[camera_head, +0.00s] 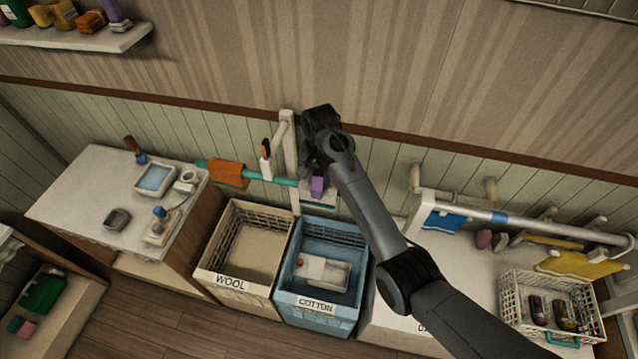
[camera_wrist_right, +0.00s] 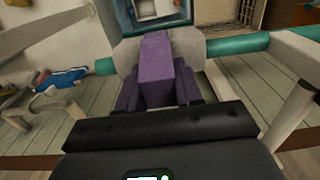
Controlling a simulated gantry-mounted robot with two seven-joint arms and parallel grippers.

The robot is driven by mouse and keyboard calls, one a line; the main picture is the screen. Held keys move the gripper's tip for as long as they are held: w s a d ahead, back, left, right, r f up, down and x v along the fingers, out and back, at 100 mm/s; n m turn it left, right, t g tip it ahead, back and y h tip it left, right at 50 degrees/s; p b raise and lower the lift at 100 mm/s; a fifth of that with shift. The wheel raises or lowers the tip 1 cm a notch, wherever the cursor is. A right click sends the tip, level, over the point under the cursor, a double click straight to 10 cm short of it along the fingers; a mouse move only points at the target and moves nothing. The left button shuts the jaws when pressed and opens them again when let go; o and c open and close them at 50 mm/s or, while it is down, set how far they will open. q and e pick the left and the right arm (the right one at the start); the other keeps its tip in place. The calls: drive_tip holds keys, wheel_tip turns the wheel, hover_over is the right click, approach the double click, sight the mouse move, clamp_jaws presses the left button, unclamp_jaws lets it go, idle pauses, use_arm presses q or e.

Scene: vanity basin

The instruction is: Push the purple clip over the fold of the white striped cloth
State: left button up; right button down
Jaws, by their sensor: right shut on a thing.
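The purple clip (camera_head: 318,184) is in my right gripper (camera_head: 316,168), which is shut on it above the teal rod (camera_head: 283,181). My left gripper is not in view.
An orange cloth (camera_head: 227,173) hangs on the rod's left part, and a white post (camera_head: 289,150) stands between. Below are the beige WOOL bin (camera_head: 233,283) and the blue COTTON bin (camera_head: 316,307). A white counter (camera_head: 85,190) is at left, a white wire basket (camera_head: 512,287) at right.

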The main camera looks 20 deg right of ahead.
drive_tip(key=shift+f, duration=0.2)
idle(0.6)
drive_tip(key=c, duration=0.7)
unclamp_jaws()
drive_tip(key=shift+o, duration=0.2)
drive_tip(key=shift+r, duration=0.1)
